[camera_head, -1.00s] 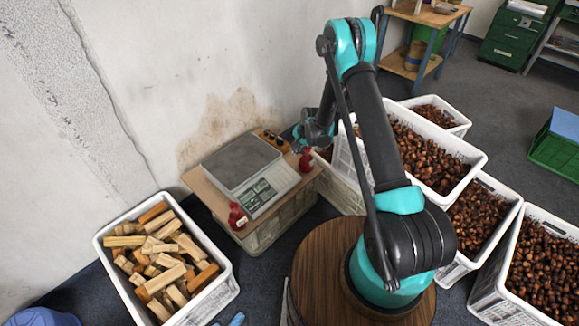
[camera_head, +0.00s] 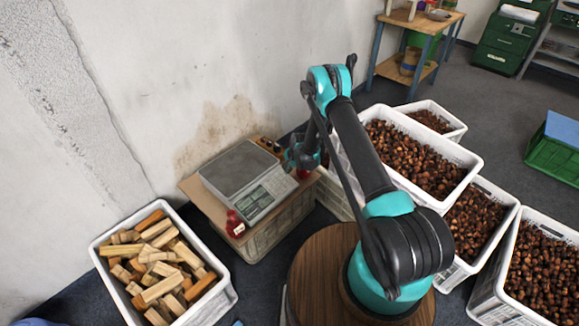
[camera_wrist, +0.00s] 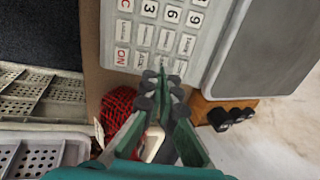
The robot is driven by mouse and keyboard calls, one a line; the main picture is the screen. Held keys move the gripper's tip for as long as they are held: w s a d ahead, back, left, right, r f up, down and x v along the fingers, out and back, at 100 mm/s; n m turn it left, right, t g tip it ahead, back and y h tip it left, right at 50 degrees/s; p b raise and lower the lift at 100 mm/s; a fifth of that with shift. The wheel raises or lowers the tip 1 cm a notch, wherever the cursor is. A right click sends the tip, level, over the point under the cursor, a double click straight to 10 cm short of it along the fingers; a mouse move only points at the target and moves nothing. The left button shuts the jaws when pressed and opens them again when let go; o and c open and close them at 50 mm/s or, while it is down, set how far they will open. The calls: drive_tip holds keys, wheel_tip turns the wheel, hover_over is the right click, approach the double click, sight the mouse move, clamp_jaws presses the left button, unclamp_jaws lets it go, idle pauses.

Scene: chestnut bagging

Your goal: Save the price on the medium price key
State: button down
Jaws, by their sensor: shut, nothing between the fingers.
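The scale (camera_head: 240,178) stands on a board on a crate by the wall. Its keypad (camera_head: 256,197) faces me in the head view. In the wrist view the keypad (camera_wrist: 153,38) shows red C and ON keys, digit keys and a column of grey keys with small lettering that I cannot read. My gripper (camera_wrist: 162,80) is shut and empty, with its tips at the keypad's lower edge in that view. I cannot tell whether the tips touch the scale. In the head view my gripper (camera_head: 295,155) is at the scale's right side, partly hidden by my arm.
A red net bag (camera_head: 235,223) sits at the board's front corner, and another (camera_wrist: 118,105) is beside my gripper. A wooden block with black knobs (camera_wrist: 230,113) is close by. A crate of firewood (camera_head: 222,300) stands left; chestnut crates (camera_head: 466,158) stand right.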

sight(285, 175)
drive_tip(key=shift+x, duration=0.95)
drive_tip(key=shift+f, duration=0.1)
drive_tip(key=shift+w+a+f, duration=0.1)
drive_tip(key=shift+a+f, duration=0.1)
drive_tip(key=shift+f, duration=0.4)
drive_tip(key=shift+r, duration=0.1)
